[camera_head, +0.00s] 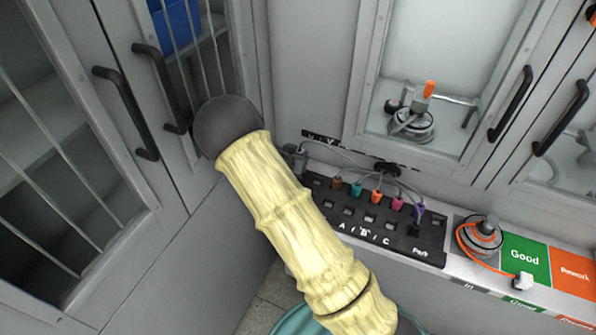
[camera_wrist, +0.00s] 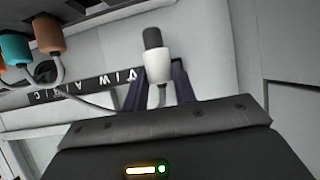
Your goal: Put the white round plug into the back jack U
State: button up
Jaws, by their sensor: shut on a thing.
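The white round plug (camera_wrist: 157,66) is a white cylinder with a dark grey tip. In the wrist view it stands between the two dark fingers of my gripper (camera_wrist: 160,84), which are shut on it. The tip points up in that view, and free space shows around it. A dark label strip (camera_wrist: 85,90) with the letters of the jacks runs behind and left of the plug. In the head view, a lettered strip (camera_head: 322,139) is on the wall behind the black panel (camera_head: 432,247). I cannot make out the back jack U itself. My arm hides much of this area.
Brown, teal (camera_head: 356,189), orange (camera_head: 377,196), pink and purple (camera_head: 418,209) plugs with grey cables stand in the panel. A motor with an orange cable (camera_head: 480,236) sits right of it, beside the green Good area (camera_head: 524,257). Cabinet doors with black handles (camera_head: 127,110) flank the arm.

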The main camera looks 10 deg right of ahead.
jog(key=shift+f, duration=1.45)
jog(key=shift+f, duration=1.85)
jog(key=shift+f, duration=0.15)
jog(key=o, duration=1)
